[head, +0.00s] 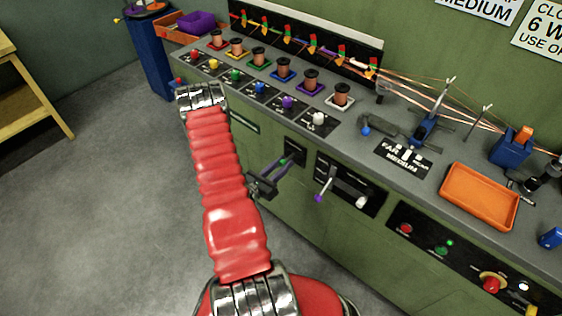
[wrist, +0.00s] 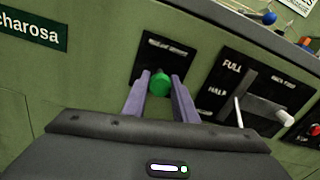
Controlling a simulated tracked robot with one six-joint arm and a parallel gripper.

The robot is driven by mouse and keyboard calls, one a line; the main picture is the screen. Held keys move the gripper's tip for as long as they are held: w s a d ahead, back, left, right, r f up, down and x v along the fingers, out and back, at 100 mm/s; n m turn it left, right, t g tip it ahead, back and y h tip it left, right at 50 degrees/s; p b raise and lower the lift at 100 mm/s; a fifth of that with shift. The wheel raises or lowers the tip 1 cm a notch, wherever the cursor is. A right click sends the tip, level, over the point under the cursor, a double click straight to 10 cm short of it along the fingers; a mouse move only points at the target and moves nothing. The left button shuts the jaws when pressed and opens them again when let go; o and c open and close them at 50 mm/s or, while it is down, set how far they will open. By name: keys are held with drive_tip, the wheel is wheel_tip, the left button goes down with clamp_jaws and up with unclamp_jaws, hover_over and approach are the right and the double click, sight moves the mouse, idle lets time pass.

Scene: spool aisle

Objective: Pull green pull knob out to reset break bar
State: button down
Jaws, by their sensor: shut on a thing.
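The green pull knob (wrist: 159,84) stands out from a small black plate (wrist: 153,52) on the green cabinet front. My gripper (wrist: 161,92) has its two purple fingers on either side of the knob and is shut on it. In the head view my gripper (head: 278,170) reaches the cabinet front, and a bit of the green knob (head: 284,161) shows between the fingertips. The lettering on the plate is too small to read. I cannot make out which part is the break bar.
Right of the knob is a black lever panel (head: 342,172) with a purple-ended and a white-ended lever. Further right is a button panel (head: 440,250). The counter above holds several spools and an orange tray (head: 480,196).

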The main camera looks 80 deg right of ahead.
drive_tip(key=shift+w+a, duration=0.15)
drive_tip(key=shift+a, duration=0.1)
drive_tip(key=c, duration=1.4)
unclamp_jaws()
drive_tip(key=v, duration=1.3)
drive_tip(key=shift+a, duration=0.35)
drive_tip(key=shift+w+f, duration=0.1)
drive_tip(key=shift+w, duration=0.05)
